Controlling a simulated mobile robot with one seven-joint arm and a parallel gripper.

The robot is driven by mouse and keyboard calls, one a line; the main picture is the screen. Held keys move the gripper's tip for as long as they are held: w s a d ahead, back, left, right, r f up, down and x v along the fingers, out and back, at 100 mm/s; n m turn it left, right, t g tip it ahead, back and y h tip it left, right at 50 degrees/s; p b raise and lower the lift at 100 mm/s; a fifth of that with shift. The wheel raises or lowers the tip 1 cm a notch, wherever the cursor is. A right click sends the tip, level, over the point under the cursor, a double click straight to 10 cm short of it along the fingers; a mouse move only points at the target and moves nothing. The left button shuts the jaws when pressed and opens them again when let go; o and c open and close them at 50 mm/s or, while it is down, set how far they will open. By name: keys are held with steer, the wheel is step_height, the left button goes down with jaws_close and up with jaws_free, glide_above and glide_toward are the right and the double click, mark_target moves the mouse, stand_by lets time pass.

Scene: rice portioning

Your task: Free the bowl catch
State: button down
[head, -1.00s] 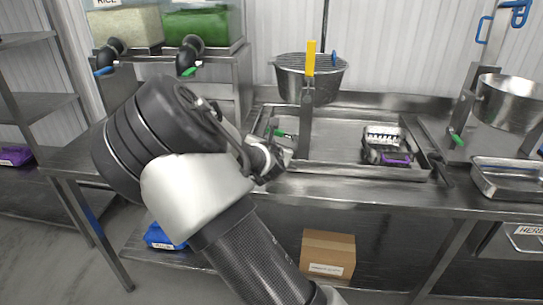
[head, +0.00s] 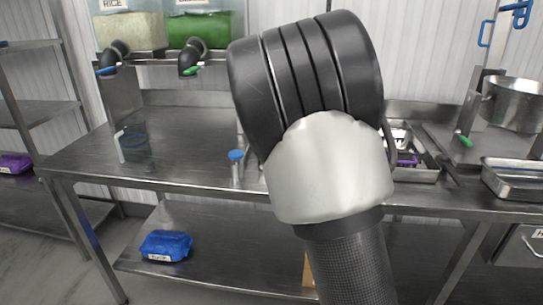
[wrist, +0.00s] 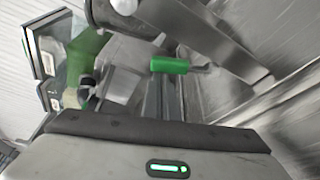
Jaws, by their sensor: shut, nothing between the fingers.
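A steel bowl (head: 515,103) sits at the right of the counter in the head view, beside an upright metal post (head: 484,95). A green-handled catch (head: 463,138) shows low on the left side of that post. My own arm fills the middle of the head view and hides my gripper there.
Two dispensers, pale rice (head: 131,31) and green (head: 199,30), stand at the back left. A blue-capped holder (head: 236,165) stands at the counter's front. A steel tray (head: 510,176) is at the right. A blue pack (head: 166,245) lies on the lower shelf. The left counter is mostly bare.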

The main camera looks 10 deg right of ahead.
steer(key=shift+s+d+r+m+t+b, duration=0.15)
steer(key=shift+d+r+m+t+b, duration=0.25)
steer(key=shift+m+b, duration=0.35)
steer(key=shift+d, duration=0.15)
steer(key=shift+s+f, duration=0.1)
steer(key=shift+s, duration=0.1)
